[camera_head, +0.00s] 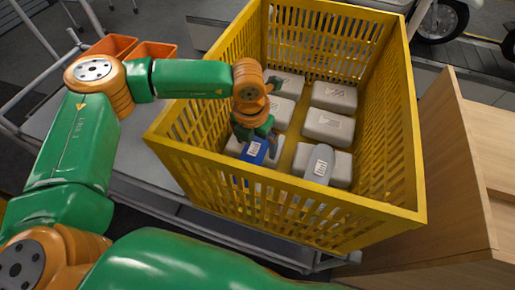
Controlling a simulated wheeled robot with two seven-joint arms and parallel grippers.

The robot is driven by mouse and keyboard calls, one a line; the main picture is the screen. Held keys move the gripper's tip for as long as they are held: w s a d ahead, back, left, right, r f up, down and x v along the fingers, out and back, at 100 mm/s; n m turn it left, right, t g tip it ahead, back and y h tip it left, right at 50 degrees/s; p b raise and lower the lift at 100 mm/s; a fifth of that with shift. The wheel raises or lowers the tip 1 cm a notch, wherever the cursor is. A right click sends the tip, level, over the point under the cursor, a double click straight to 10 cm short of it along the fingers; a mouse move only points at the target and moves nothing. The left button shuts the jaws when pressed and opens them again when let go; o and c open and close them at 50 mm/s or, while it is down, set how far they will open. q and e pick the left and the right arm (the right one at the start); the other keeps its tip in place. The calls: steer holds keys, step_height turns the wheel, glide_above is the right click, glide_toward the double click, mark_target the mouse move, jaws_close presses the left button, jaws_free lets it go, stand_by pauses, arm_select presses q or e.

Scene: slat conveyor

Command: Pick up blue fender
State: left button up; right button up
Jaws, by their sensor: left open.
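A blue object with a white label (254,152), which looks like the blue fender, is inside the yellow crate (290,215) near its front left. It leans or lies among grey pieces, and its upper part is partly covered by my left gripper (255,135). My left arm reaches over the crate's left wall, with the gripper pointing down. The gripper is open right at the blue fender's upper end; whether the fingers touch it is hidden. My right gripper is not in view.
Several grey box-like pieces (328,127) lie in the crate, and a grey one with a label (319,164) stands out near the front. The slatted crate walls surround the gripper. Orange bins (152,50) stand at the back left, wooden boxes (445,170) at the right.

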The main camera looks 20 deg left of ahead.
mark_target(254, 149)
arm_select(q)
steer(key=f+p, duration=0.1)
steer(key=f, duration=0.1)
steer(key=a+f+p, duration=0.1)
steer(key=f, duration=0.1)
steer(key=shift+f, duration=0.2)
steer(key=shift+d+f, duration=0.1)
steer(key=shift+f, duration=0.1)
steer(key=shift+w+d, duration=0.1)
steer(key=shift+d, duration=0.05)
steer(key=shift+c, duration=0.6)
steer(key=c, duration=1.4)
jaws_close()
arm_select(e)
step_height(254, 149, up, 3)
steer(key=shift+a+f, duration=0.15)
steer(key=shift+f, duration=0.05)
arm_select(q)
steer(key=shift+r, duration=0.1)
